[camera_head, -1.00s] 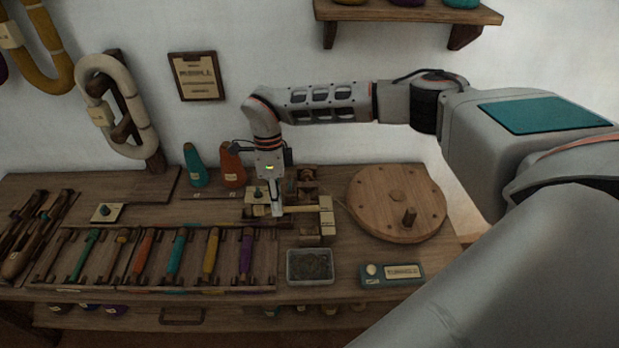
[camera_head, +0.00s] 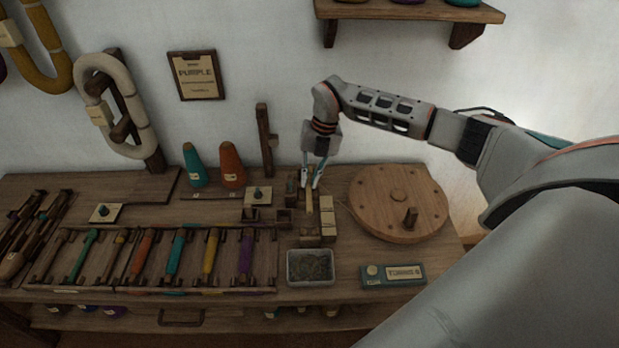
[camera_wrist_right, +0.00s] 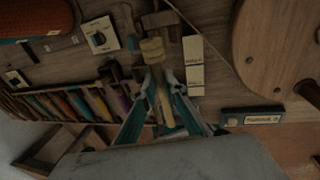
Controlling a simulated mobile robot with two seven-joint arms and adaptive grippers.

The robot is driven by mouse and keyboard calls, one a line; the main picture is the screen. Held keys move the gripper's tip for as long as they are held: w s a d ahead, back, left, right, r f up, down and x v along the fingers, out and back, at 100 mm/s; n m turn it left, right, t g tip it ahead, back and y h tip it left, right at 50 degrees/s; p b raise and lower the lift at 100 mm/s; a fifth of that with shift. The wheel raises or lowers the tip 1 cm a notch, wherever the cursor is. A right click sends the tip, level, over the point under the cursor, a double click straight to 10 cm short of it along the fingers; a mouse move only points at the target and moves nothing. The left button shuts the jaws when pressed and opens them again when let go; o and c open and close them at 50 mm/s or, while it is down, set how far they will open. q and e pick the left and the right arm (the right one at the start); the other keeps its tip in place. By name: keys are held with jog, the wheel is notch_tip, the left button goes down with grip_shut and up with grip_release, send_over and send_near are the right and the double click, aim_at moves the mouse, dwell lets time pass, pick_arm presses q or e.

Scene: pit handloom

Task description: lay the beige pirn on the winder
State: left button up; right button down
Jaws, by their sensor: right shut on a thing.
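The beige pirn (camera_head: 310,201) is between the fingers of my right gripper (camera_head: 313,184), which is shut on it. In the head view the pirn points toward the front of the bench, over the winder's small wooden blocks (camera_head: 327,205). In the right wrist view the pirn (camera_wrist_right: 154,52) extends out past the fingertips (camera_wrist_right: 161,82). I cannot tell whether it touches the blocks below. The winder's round wooden wheel (camera_head: 372,205), with a peg on it, lies just right of the gripper. My left gripper is out of view.
A rack (camera_head: 150,290) of several coloured pirns lies to the left. A grey tray (camera_head: 310,281) and a teal labelled box (camera_head: 392,276) sit at the front. Teal (camera_head: 194,168) and orange (camera_head: 231,167) cones and an upright wooden post (camera_head: 265,140) stand behind.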

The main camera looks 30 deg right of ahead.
aim_at(310, 186)
jog(key=shift+d+b+x, duration=0.15)
jog(key=shift+b+x, duration=0.35)
jog(key=shift+x, duration=0.3)
jog(key=shift+d+b+x, duration=0.15)
jog(key=shift+b+x, duration=0.35)
jog(key=shift+x, duration=0.25)
jog(key=shift+s+f+b, duration=0.15)
jog(key=shift+f+b, duration=0.4)
jog(key=shift+f, duration=0.3)
jog(key=shift+b+x, duration=0.35)
jog(key=shift+x, duration=0.55)
jog(key=shift+d+f, duration=0.15)
jog(key=shift+f, duration=0.7)
jog(key=c, duration=2)
grip_release()
jog(key=o, duration=0.3)
jog(key=shift+r, duration=0.15)
